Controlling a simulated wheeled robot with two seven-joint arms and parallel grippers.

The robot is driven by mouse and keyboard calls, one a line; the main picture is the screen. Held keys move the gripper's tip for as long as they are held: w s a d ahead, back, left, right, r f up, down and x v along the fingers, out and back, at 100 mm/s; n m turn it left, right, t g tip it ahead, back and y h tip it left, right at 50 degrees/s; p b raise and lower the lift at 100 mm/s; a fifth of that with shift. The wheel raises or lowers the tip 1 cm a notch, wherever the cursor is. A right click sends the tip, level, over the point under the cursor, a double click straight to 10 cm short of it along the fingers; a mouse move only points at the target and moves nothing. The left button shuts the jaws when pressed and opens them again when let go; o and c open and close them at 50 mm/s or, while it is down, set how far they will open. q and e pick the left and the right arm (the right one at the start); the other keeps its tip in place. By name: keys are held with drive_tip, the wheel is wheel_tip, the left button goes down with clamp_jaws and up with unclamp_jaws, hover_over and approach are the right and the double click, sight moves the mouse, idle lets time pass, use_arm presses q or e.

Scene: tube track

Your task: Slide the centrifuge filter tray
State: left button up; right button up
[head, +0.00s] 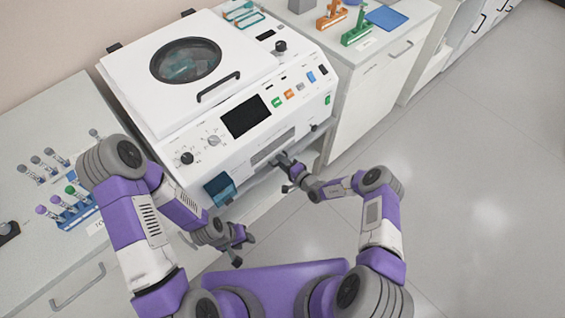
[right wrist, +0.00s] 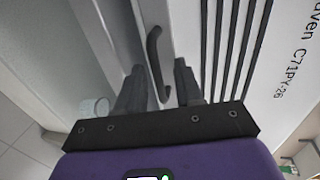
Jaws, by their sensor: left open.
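The white centrifuge (head: 222,90), with a round window in its lid, stands on the counter against the wall. A light slot-like panel (head: 272,147) is low on its front. My right gripper (head: 286,168) is at that low front area. In the right wrist view a dark curved handle (right wrist: 153,50) stands on a pale front face, and its lower end shows between the two spread fingers of my right gripper (right wrist: 160,80). I cannot tell whether they touch it. The filter tray itself cannot be made out clearly. My left gripper (head: 239,247) is open and empty, lower and in front of the centrifuge.
A teal box-like part (head: 219,188) sits at the centrifuge's front left corner. A blue tube rack (head: 78,214) with several tubes stands on the left counter. Orange and green racks (head: 357,30) and a blue tray (head: 386,18) are on the right counter. The floor at right is clear.

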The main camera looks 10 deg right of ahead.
drive_tip(key=shift+s, duration=0.1)
drive_tip(key=p+v, duration=0.2)
drive_tip(key=v, duration=0.5)
drive_tip(key=shift+s+r, duration=0.1)
drive_tip(key=shift+s, duration=0.1)
